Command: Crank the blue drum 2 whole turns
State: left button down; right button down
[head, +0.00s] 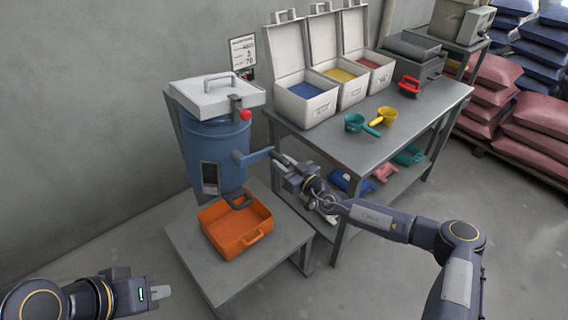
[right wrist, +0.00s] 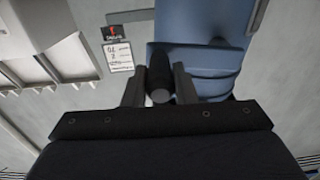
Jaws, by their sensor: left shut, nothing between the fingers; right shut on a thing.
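The blue drum (head: 213,155) stands upright at the left against the wall, with a closed pale grey lid (head: 216,97) on top. A blue crank arm (head: 257,154) sticks out from its right side. My right gripper (head: 281,164) is shut on the dark crank handle at the end of that arm. In the right wrist view the dark handle (right wrist: 159,68) sits between the two fingers, with the blue drum (right wrist: 200,60) behind it. My left gripper (head: 160,292) is shut and empty at the lower left, apart from the drum.
An orange tray (head: 256,244) sits on a low grey table (head: 190,262) under the drum's spout. A workbench (head: 340,145) at the right holds open white bins, a green scoop (head: 357,123), a yellow scoop (head: 386,116) and a red scoop (head: 410,87). A sign (head: 243,52) hangs behind the drum.

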jog(key=shift+s+f, duration=0.1)
jog(key=shift+f, duration=0.15)
jog(key=c, duration=1.3)
grip_release()
jog(key=shift+o, duration=0.7)
jog(key=shift+r, duration=0.1)
jog(key=v, duration=0.7)
jog(key=shift+s+d+b, duration=0.25)
jog(key=shift+b, duration=0.1)
